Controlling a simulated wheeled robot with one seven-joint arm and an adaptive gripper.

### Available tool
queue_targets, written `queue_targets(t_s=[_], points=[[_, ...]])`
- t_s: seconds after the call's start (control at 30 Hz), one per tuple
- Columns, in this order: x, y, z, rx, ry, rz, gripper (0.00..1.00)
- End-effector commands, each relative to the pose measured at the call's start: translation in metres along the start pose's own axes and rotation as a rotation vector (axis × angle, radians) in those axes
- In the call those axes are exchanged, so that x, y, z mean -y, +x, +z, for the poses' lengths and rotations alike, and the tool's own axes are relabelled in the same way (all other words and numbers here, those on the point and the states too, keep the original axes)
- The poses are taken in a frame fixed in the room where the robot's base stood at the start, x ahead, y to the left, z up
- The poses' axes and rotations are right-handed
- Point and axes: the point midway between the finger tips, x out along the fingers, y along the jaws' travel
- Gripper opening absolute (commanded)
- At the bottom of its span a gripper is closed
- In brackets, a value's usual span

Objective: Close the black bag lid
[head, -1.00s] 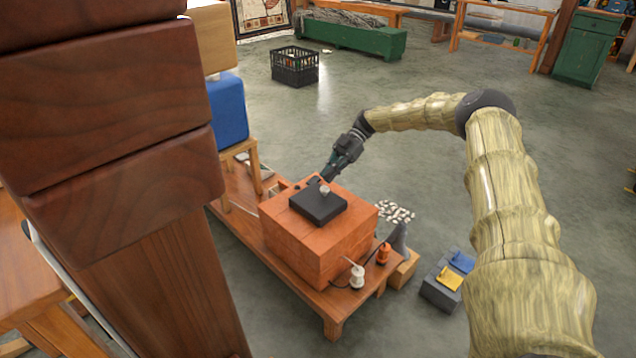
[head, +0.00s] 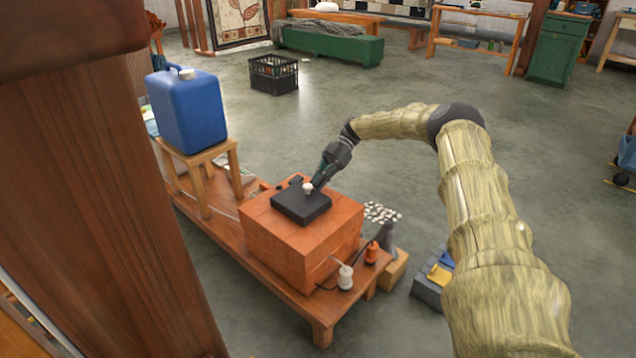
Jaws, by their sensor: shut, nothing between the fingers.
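A flat black box-like thing (head: 299,206), which appears to be the black bag, lies on top of a large orange-brown block (head: 290,238). A small pale knob (head: 307,187) stands on its upper face. The black top looks flat and level; I cannot make out a separate lid or a gap. My gripper (head: 317,184) points down at the far right edge of the black thing, close to the knob. It is shut and empty. I cannot tell whether its fingertips touch the black surface.
The block stands on a low wooden bench (head: 275,288). A white bottle (head: 345,277), an orange bottle (head: 371,253) and a grey cone (head: 387,237) stand at its right. A blue canister (head: 188,110) on a stool (head: 208,158) is at left. A wooden post (head: 100,200) fills the left foreground.

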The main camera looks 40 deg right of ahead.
Motion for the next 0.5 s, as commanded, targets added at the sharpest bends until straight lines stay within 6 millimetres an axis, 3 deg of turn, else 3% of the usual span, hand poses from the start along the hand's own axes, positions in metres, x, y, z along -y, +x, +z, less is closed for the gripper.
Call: queue_targets(t_s=[0.5], points=[[-0.0012, -0.0049, -0.0093, 0.000, -0.002, 0.000, 0.00]])
